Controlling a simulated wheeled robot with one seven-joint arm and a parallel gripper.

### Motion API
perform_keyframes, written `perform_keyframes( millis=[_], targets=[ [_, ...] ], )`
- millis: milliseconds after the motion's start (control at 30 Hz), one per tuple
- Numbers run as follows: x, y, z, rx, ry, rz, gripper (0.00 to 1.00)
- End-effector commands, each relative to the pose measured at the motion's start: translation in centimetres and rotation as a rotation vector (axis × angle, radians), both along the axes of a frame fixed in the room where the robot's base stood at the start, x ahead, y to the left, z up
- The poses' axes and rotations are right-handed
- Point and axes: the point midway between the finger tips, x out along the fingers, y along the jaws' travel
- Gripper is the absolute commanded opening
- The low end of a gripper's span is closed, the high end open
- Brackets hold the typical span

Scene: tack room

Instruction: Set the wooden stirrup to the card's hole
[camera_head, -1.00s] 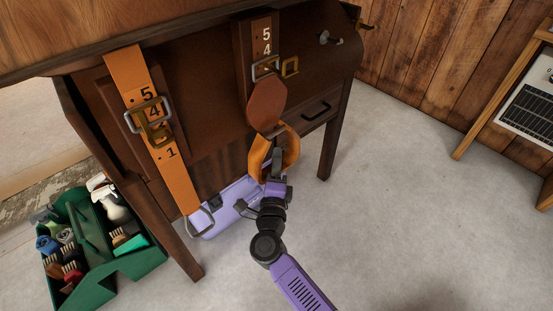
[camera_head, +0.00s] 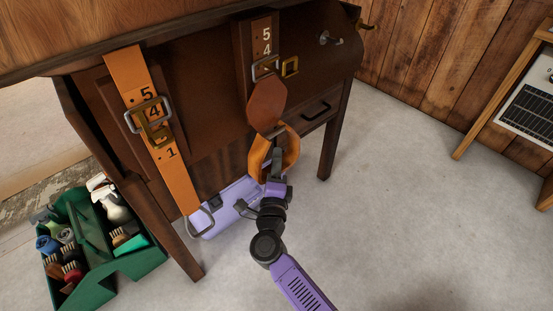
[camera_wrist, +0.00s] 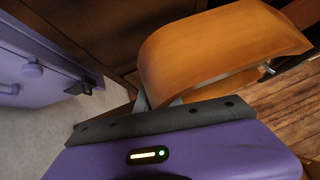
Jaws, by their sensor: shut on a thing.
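The wooden stirrup (camera_head: 291,152) hangs below a brown leather piece (camera_head: 267,106) on the right side of the dark cabinet. My gripper (camera_head: 272,176) is shut on the stirrup's lower part. In the wrist view the stirrup (camera_wrist: 215,45) fills the upper middle, close above the gripper (camera_wrist: 160,105). Above it is a dark strap with a silver buckle (camera_head: 265,68) and the numbers 5 and 4; lower numbers are hidden. A brass frame (camera_head: 290,66) sits beside that buckle. On the left hangs an orange numbered strap (camera_head: 174,176) with a buckle and a metal stirrup (camera_head: 199,222). No card is clearly identifiable.
A lilac case (camera_head: 232,208) stands on the floor behind my arm. A green tote (camera_head: 92,226) with brushes is at lower left. The cabinet's front legs flank the work area.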

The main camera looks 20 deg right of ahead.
Motion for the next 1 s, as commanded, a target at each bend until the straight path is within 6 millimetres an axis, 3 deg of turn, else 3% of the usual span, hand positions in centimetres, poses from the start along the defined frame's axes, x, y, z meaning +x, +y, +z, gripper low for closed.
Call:
perform_keyframes(
  millis=[167, 400, 667, 700, 800, 1000],
  targets=[
    [-0.1, 0.1, -0.5, 0.000, 0.002, 0.001, 0.00],
    [0.0, 0.1, -3.2, -0.001, 0.004, 0.001, 0.00],
    [-0.1, 0.1, -3.0, 0.000, 0.001, 0.001, 0.00],
    [-0.1, 0.1, -3.0, 0.000, 0.001, 0.001, 0.15],
    [0.0, 0.1, -2.9, 0.000, 0.001, 0.001, 0.32],
    [0.0, 0.0, -2.9, 0.000, 0.001, 0.000, 0.32]
  ],
)
